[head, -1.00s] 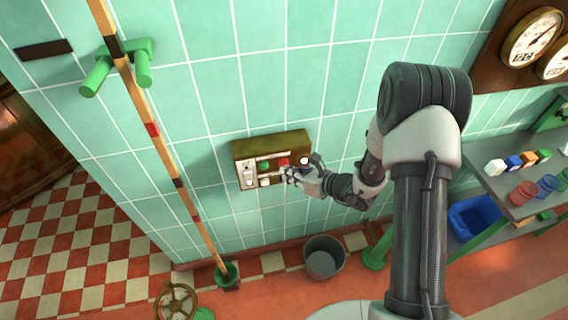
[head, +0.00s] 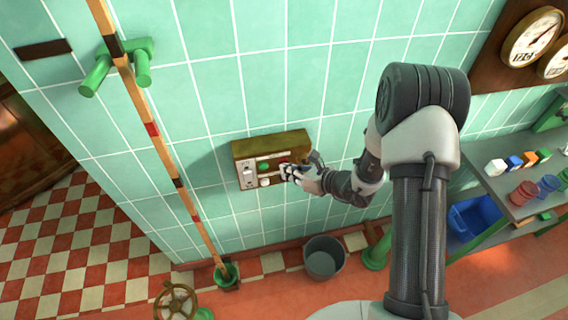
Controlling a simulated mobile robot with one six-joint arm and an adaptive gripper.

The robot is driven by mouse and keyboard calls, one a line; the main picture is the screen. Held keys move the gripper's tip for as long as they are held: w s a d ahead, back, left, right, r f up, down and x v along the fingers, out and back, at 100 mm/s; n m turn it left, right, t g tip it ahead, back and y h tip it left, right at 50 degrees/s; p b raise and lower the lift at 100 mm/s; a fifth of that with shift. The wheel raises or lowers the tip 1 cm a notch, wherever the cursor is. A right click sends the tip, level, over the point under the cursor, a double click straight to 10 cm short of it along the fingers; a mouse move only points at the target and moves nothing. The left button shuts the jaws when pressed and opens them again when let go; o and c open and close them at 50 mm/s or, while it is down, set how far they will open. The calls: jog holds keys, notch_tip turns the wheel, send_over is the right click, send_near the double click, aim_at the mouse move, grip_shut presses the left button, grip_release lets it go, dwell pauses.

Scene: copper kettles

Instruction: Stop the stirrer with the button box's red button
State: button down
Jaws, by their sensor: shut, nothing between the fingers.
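The button box (head: 240,150) is a brown box on the green tiled wall, with a pale front panel. A green button (head: 263,166) sits in its upper row, with a white button (head: 265,182) below it and a white switch (head: 246,176) at the left. The red button (head: 284,161) is to the right of the green one and partly hidden by my gripper. My gripper (head: 284,172) is shut and empty, its fingertips at the box's front by the red button. I cannot tell whether they touch it.
A striped pole (head: 163,150) stands left of the box. A grey bucket (head: 322,262) and a valve wheel (head: 176,298) are below. A shelf (head: 490,180) with coloured blocks and cups is at the right. The wall around the box is bare.

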jog(key=shift+s+d, duration=0.25)
jog(key=shift+s, duration=0.55)
jog(key=shift+s, duration=0.1)
jog(key=s, duration=0.2)
jog(key=s+d+b, duration=0.1)
jog(key=s, duration=0.1)
jog(key=shift+s+d, duration=0.15)
jog(key=shift+s, duration=0.15)
dwell(0.6)
